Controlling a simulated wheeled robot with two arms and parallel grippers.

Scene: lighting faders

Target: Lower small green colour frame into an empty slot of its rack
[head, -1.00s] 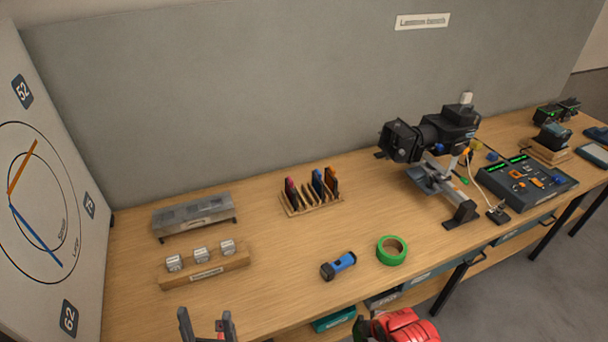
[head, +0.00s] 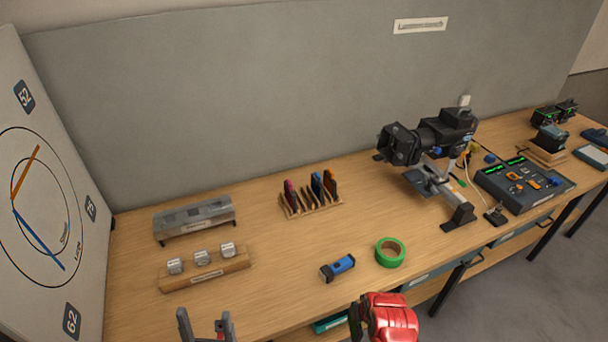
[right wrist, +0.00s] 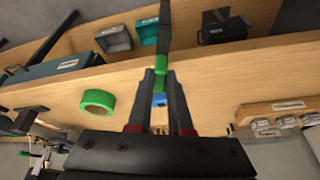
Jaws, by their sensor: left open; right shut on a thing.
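My right gripper (right wrist: 161,76) is shut on the small green colour frame (right wrist: 160,62), seen nearly edge-on with a dark part beyond the green. In the head view my red right arm is at the bottom edge, nearer than the rack, and the held frame is hidden. My left gripper (head: 206,318) is open and empty at the bottom.
A blue torch (head: 338,268) and green tape roll (head: 390,252) lie between the rack and the bench's front edge. A grey metal unit (head: 195,217) and a wooden block with white cubes (head: 205,268) stand left. A black lamp (head: 430,137) stands right.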

